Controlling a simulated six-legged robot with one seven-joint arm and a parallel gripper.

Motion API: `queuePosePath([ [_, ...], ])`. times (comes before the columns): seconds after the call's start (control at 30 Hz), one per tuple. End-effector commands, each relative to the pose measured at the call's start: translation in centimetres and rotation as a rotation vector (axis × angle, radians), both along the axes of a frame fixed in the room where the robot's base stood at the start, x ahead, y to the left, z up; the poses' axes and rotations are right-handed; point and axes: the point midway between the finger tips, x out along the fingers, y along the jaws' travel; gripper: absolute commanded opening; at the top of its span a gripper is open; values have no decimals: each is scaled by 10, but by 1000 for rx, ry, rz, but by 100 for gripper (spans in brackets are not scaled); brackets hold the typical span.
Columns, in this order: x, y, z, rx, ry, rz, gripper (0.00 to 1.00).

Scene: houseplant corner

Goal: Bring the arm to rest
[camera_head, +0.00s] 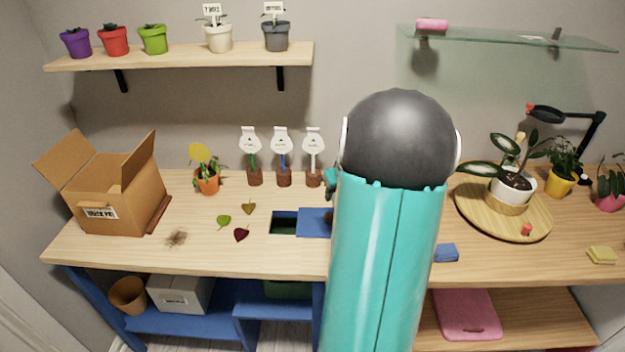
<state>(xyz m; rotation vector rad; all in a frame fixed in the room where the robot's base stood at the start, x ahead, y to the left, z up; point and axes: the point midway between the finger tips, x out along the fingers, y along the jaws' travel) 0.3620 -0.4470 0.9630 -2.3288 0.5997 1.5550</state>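My own arm, with a teal link and a dark rounded joint, rises through the middle right of the view and covers part of the table. A small teal piece shows just left of it above the table; I cannot tell which part of my arm it is. My gripper is not visible, so whether it holds anything is hidden. The wooden table (120,251) stretches across the view behind my arm.
A cardboard box (112,190) stands open at left. A round wooden tray (480,219) holds a potted plant (513,186). Shelves (180,57) hang above.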

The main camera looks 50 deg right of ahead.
Motion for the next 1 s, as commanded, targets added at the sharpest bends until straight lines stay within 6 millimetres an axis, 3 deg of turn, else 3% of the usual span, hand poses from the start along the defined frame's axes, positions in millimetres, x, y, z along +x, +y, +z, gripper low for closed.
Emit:
queuePosePath([
  [0.27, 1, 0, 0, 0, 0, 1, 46],
  [0.37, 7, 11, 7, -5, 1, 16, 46],
  [0.43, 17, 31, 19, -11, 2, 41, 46],
  [0.57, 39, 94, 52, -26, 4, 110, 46],
  [0.7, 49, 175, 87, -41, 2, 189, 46],
  [0.87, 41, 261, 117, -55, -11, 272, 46],
  [1.0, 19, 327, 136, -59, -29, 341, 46],
])
